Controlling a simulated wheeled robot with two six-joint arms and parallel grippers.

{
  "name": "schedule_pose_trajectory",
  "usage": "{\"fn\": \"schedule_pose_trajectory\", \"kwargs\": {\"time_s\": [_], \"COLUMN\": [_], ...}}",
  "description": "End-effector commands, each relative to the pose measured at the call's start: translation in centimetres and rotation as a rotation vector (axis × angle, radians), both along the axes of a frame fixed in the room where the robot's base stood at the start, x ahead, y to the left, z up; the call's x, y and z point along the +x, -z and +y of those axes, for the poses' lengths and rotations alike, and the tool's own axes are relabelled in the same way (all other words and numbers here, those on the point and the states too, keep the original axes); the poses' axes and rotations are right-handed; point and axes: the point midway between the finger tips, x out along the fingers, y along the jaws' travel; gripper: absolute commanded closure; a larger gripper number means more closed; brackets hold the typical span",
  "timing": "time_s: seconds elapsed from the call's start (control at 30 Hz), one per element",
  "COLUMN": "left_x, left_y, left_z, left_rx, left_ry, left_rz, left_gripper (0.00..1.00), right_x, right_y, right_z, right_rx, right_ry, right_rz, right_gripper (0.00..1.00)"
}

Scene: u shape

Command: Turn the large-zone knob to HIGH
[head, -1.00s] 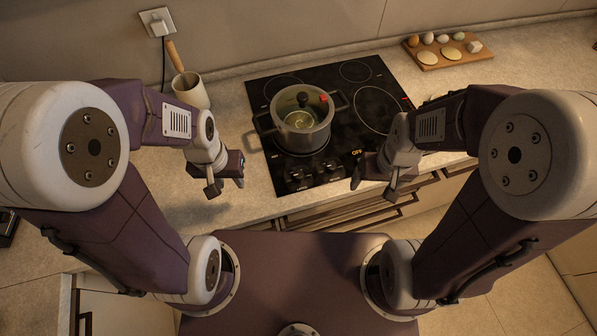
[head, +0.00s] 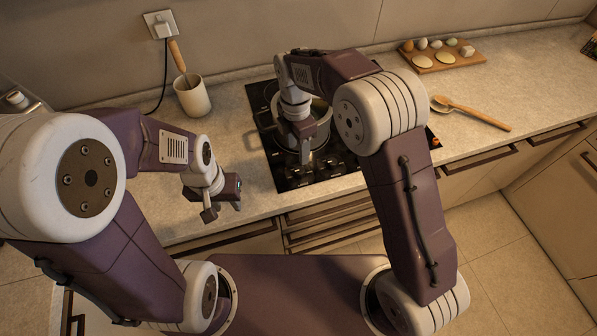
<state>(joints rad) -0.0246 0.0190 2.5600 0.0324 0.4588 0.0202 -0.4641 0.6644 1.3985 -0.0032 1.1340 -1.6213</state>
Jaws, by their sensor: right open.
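The black cooktop (head: 259,101) is set in the counter, with its knobs (head: 297,177) along the front edge. Which knob is the large-zone one and where it points is too small and too covered to tell. My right gripper (head: 305,158) is open and points down over the front of the cooktop, just above the knob area. Whether it touches a knob cannot be told. My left gripper (head: 224,209) is open and empty over the counter's front edge, left of the cooktop.
A metal pot (head: 323,133) stands on the cooktop, partly hidden behind my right arm. A utensil cup (head: 192,97) stands at the left. A wooden board (head: 438,60) with eggs is at the back right. A wooden spoon (head: 478,114) lies on the right counter.

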Motion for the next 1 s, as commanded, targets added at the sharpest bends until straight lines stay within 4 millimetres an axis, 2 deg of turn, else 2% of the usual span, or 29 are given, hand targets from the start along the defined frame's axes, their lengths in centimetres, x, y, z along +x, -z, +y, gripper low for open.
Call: {"fn": "schedule_pose_trajectory", "kwargs": {"time_s": [0.07,0.17,0.4,0.5,0.63,0.87,0.97,1.0], "left_x": [0.0,0.0,0.0,0.0,0.0,0.0,0.0,0.0], "left_y": [-0.1,-0.2,-0.6,-0.7,-0.8,-0.7,-0.7,-0.7], "left_z": [0.0,0.0,0.0,0.0,0.0,0.0,0.0,0.0], "left_rx": [0.000,0.000,0.000,0.000,0.000,0.000,0.000,0.000], "left_ry": [0.000,0.000,0.000,0.000,0.000,0.000,0.000,0.000], "left_rz": [0.000,0.000,0.000,0.000,0.000,0.000,0.000,0.000], "left_gripper": [0.64,0.64,0.64,0.64,0.64,0.64,0.64,0.64], "right_x": [0.0,-0.1,-0.4,-0.4,-0.4,-0.4,-0.4,-0.4], "right_y": [0.1,1.4,6.4,7.8,8.8,8.9,8.9,8.9], "right_z": [-0.1,-0.1,-0.4,-0.4,-0.4,-0.4,-0.4,-0.4], "right_rx": [0.000,-0.001,0.000,-0.001,0.000,0.001,0.001,0.001], "right_ry": [0.002,0.003,0.005,0.005,0.005,0.006,0.006,0.006], "right_rz": [0.000,0.002,0.002,0.001,-0.001,-0.003,-0.003,-0.003], "right_gripper": [0.49,0.49,0.49,0.49,0.49,0.49,0.74,0.85]}}
